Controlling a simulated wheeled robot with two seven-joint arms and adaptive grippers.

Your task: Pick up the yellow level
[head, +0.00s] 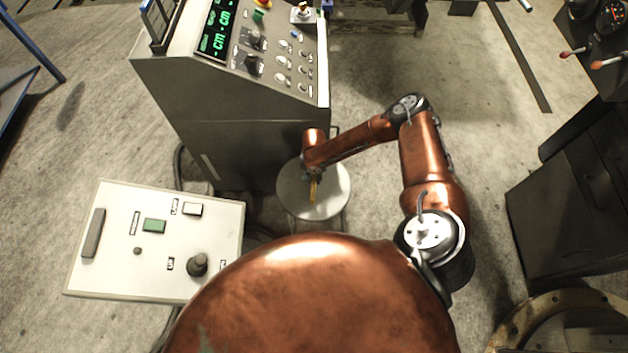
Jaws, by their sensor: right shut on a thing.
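The yellow level (313,191) shows as a small narrow yellow piece over the round grey stool top (333,194). My right gripper (314,176) is at the upper end of the level, shut on it, and mostly hidden under my copper wrist. I cannot tell whether the level still touches the stool top or is just above it. My left gripper is not in view.
A grey control console (230,105) with a green display stands directly behind the stool. A white control box (120,240) with a joystick is at the lower left. A dark cabinet (570,195) is at the right. Open concrete floor (490,130) lies between my right arm and the cabinet.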

